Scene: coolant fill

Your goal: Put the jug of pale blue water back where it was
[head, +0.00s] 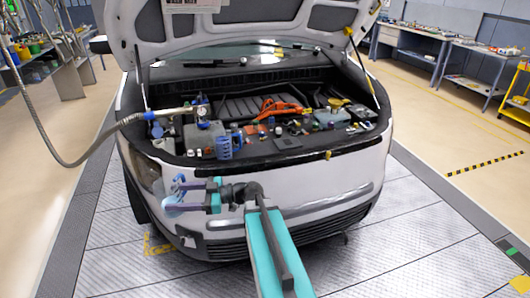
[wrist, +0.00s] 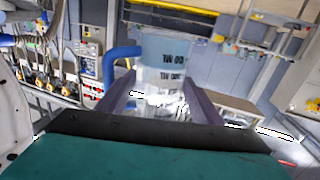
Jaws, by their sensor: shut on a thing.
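My gripper (head: 185,197) is in front of the car's left front corner, pointing left, lower than the engine bay. It is shut on a see-through jug (wrist: 165,50) with dark lettering. The jug's blue handle (wrist: 112,62) sticks out to the left in the wrist view. The jug's pale bluish body (head: 172,212) shows only partly around the fingers in the head view. The fingers stand on either side of it in the wrist view. Its water level is hard to make out.
The car's open engine bay (head: 240,110) holds several loose items, including a blue ribbed part (head: 229,146) and orange part (head: 283,107). A grey hose (head: 75,163) runs to it from the left. Workbenches (head: 413,43) stand back right. Floor left is clear.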

